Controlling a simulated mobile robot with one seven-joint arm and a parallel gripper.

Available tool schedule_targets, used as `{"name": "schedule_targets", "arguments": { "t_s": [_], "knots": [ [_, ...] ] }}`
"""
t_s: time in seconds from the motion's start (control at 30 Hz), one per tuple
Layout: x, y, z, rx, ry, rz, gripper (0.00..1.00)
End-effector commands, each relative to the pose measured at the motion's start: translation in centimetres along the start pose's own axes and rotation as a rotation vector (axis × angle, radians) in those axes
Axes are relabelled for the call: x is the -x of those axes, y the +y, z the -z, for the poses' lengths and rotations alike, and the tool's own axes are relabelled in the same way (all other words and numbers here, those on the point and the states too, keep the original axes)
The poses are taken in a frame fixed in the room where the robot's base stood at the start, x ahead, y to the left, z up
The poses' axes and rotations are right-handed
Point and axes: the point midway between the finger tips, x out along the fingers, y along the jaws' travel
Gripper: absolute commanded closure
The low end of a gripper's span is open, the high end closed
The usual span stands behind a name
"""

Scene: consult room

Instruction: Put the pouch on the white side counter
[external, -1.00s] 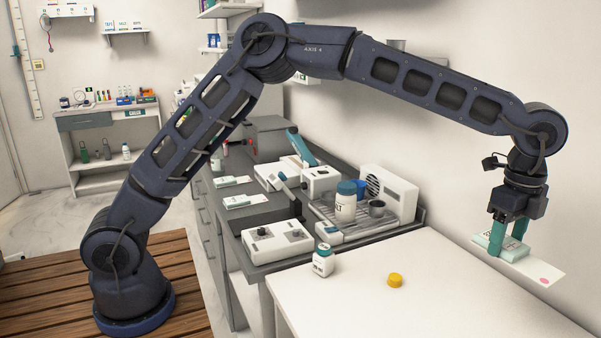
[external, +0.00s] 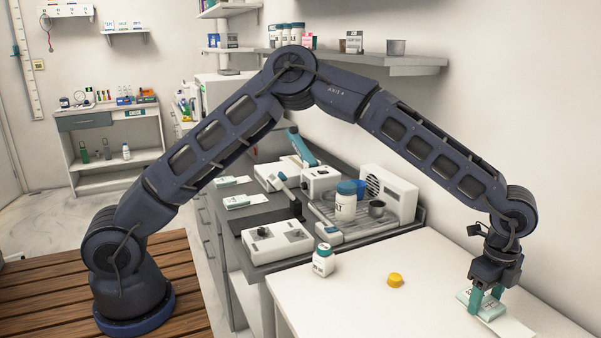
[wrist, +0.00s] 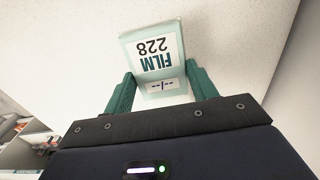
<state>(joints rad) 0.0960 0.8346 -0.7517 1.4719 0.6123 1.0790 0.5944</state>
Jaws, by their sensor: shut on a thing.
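The pouch (external: 464,300), pale teal and white, is between the green fingers of my gripper (external: 487,302) at the right of the external view. In the wrist view the pouch (wrist: 152,45) shows a white label reading "FILM 228", and one finger of my gripper (wrist: 162,85) presses each side of it. The pouch is low over the right part of the white side counter (external: 350,300). I cannot tell whether its underside touches the counter top.
The counter front is clear. A wall shelf (external: 400,64) is above.

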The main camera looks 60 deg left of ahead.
Motion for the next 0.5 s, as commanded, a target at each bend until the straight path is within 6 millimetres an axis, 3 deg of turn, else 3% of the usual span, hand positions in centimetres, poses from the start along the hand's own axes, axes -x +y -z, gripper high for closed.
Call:
{"name": "schedule_targets", "arguments": {
  "t_s": [0.17,0.4,0.5],
  "knots": [
    [-1.1,0.0,0.0,0.001,0.001,-0.002,0.65],
    [-4.2,0.0,0.0,0.000,0.001,-0.002,0.65],
    [-4.5,0.0,0.0,0.001,0.001,0.000,0.65]
  ]
}}
